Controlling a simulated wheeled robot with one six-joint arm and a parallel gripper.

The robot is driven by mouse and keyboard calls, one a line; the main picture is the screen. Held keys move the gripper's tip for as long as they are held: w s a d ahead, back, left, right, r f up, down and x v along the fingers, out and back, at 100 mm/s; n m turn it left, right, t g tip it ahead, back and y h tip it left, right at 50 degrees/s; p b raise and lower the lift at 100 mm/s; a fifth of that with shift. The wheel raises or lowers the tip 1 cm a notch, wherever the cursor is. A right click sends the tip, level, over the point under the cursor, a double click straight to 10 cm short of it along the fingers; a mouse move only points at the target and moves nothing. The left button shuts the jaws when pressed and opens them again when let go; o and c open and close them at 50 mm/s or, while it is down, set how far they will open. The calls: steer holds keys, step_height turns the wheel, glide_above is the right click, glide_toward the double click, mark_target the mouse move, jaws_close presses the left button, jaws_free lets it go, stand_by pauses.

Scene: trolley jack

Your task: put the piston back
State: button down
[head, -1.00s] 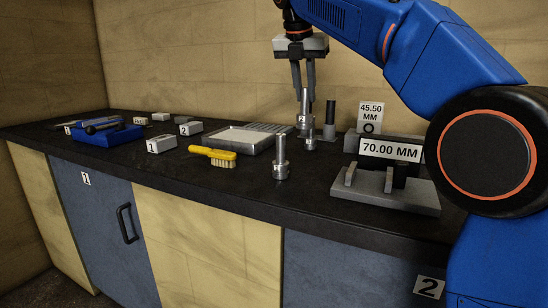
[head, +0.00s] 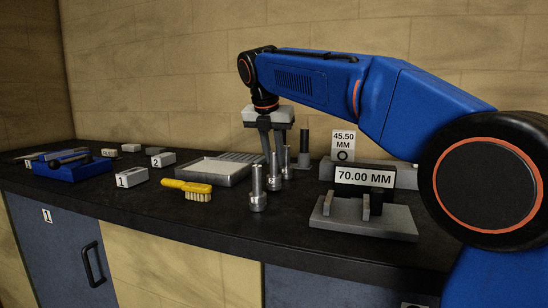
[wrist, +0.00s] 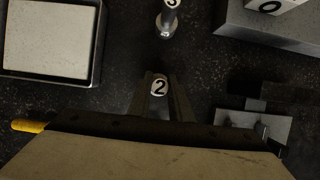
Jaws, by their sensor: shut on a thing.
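Three metal pistons with thin upright rods show in a row in the head view. My gripper (head: 273,158) points down and is shut on the middle piston (head: 274,183), by its rod. In the wrist view, the held piston (wrist: 159,87) shows a 2 between the fingers. It looks upright and low at the bench; I cannot tell if its foot touches. The front piston (head: 258,199) stands nearer the camera, just left of it. The rear piston (head: 287,163) stands behind it, and in the wrist view this one (wrist: 168,20) bears a 3.
A dark post (head: 304,142) stands behind the pistons. A grey fixture (head: 365,222) with a 70.00 MM sign (head: 365,176) and a 45.50 MM sign (head: 343,143) are at right. A tray (head: 222,180), yellow brush (head: 187,186), numbered blocks (head: 131,177) and blue tray (head: 68,173) lie left.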

steer(key=shift+f, duration=0.2)
steer(key=shift+f, duration=0.1)
steer(key=c, duration=1.6)
jaws_free()
steer(key=v, duration=1.2)
